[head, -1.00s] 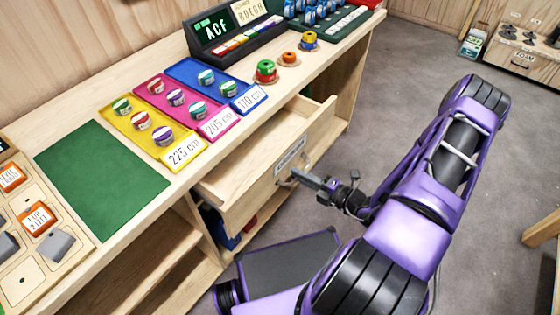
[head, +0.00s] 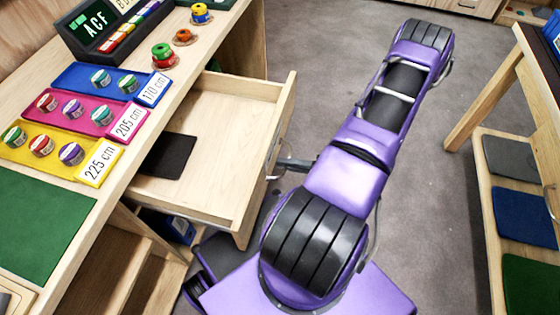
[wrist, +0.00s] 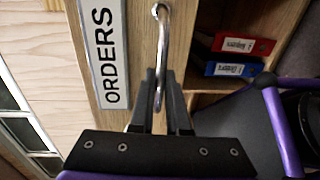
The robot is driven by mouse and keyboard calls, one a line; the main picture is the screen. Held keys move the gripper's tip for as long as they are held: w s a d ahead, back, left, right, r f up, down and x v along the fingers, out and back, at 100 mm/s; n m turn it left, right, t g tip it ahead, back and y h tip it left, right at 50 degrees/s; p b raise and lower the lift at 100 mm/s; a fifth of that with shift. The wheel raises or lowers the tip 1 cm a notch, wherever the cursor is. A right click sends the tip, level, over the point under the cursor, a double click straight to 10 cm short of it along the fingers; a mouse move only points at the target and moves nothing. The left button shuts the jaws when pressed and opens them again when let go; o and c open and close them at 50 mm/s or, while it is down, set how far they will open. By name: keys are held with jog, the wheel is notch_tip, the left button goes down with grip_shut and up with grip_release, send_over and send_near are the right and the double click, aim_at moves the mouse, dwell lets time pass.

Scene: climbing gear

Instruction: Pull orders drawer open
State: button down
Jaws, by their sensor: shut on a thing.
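The orders drawer (head: 215,118) is a pale wooden drawer standing well out from under the bench in the head view. Its inside is mostly bare, with a dark flat pad (head: 167,156) at its left. In the wrist view its front carries an "ORDERS" label (wrist: 104,45) and a curved metal handle (wrist: 161,40). My gripper (wrist: 160,95) is shut on the handle, with one finger on each side of it. In the head view my gripper (head: 290,163) is at the drawer front, partly hidden by my purple arm.
The bench top holds yellow, pink and blue trays (head: 85,173) with round tins, and a dark display box (head: 110,30). A shelf unit with coloured pads (head: 520,215) stands at the right. Red and blue binders (wrist: 240,45) sit below the drawer. Grey floor lies between.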

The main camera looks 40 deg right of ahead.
jog(key=c, duration=0.9)
grip_release()
jog(key=v, duration=1.7)
jog(key=shift+s, duration=0.2)
jog(key=shift+d, duration=0.1)
